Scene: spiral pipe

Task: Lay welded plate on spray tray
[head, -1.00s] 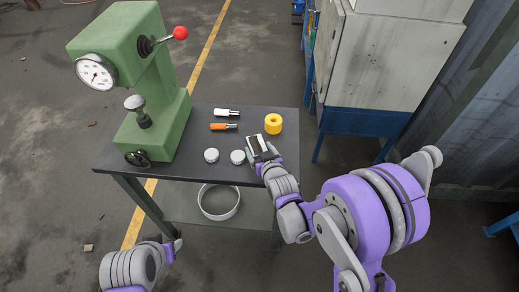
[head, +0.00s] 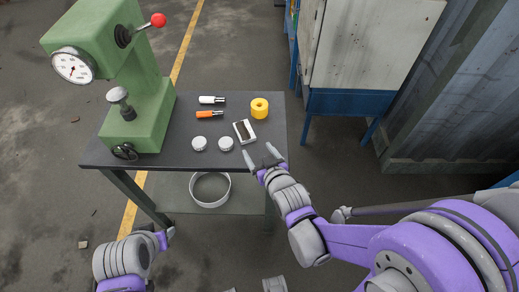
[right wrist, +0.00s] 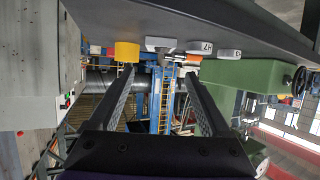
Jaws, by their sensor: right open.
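A small rectangular piece (head: 244,131), pale with a dark centre, lies on the dark table near its right edge; I cannot tell whether it is the welded plate, a tray, or both together. It seems to show edge-on in the right wrist view (right wrist: 160,43). My right gripper (head: 264,158) is open and empty, at the table's front right corner, just short of this piece and apart from it. In the right wrist view nothing is between its fingers (right wrist: 160,85). My left gripper (head: 168,236) is low at the table's front left; its fingers are unclear.
A cabinet (head: 365,50) stands behind right.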

